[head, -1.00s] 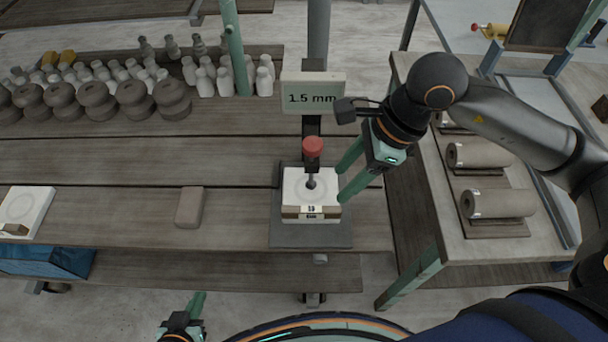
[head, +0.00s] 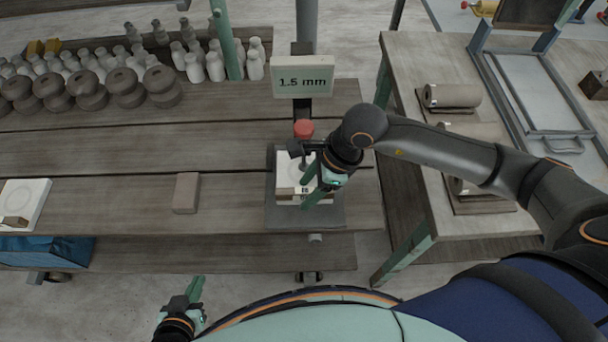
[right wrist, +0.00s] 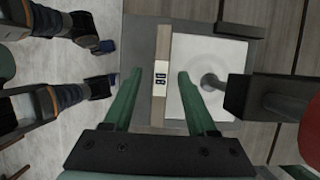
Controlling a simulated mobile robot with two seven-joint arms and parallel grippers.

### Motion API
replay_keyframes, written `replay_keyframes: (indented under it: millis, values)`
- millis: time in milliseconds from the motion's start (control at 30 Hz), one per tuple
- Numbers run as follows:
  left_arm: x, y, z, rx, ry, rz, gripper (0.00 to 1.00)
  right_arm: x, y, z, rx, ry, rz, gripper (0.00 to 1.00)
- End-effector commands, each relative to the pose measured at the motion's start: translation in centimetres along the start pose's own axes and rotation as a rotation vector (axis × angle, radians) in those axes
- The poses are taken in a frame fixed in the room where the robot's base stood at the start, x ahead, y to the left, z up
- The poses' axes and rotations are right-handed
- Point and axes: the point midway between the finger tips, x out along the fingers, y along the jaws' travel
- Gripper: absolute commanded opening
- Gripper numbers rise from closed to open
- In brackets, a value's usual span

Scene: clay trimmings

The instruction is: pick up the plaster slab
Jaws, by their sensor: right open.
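The white plaster slab (head: 286,172), with a round mark on top, lies on the dark plate of a gauge stand, under its plunger. In the right wrist view the slab (right wrist: 195,58) shows a tan front edge with a label. My right gripper (head: 306,188) is open and empty at the slab's front right, partly covering it. In the right wrist view its fingers (right wrist: 160,75) appear on either side of the tan edge, one over the plate, one over the white top. I cannot tell their height. My left gripper (head: 196,290) is low, away from the bench; its jaw gap is unclear.
The gauge has a red knob (head: 303,129) and a "1.5 mm" display (head: 303,78). A grey-brown block (head: 186,192) and another white slab (head: 32,196) lie to the left. Bottles and dark round pieces stand behind. A side table (head: 400,60) holds rolls at right.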

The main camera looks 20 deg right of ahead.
Motion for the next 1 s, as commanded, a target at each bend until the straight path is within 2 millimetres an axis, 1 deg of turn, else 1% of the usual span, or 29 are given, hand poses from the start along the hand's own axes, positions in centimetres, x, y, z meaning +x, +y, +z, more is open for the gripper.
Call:
replay_keyframes:
  millis: [233, 733, 1000]
  values:
    - [0.02, 0.00, -0.04, 0.000, 0.001, 0.000, 0.00, 0.14, -0.01, 0.02, 0.000, -0.001, 0.000, 0.56]
    - [0.02, -0.01, -0.07, 0.000, 0.002, 0.000, 0.00, 0.09, -0.03, 0.02, 0.000, -0.001, -0.001, 0.00]
    - [0.01, -0.01, -0.07, 0.000, 0.002, 0.000, 0.00, 0.08, -0.04, 0.03, 0.000, -0.001, -0.001, 0.00]
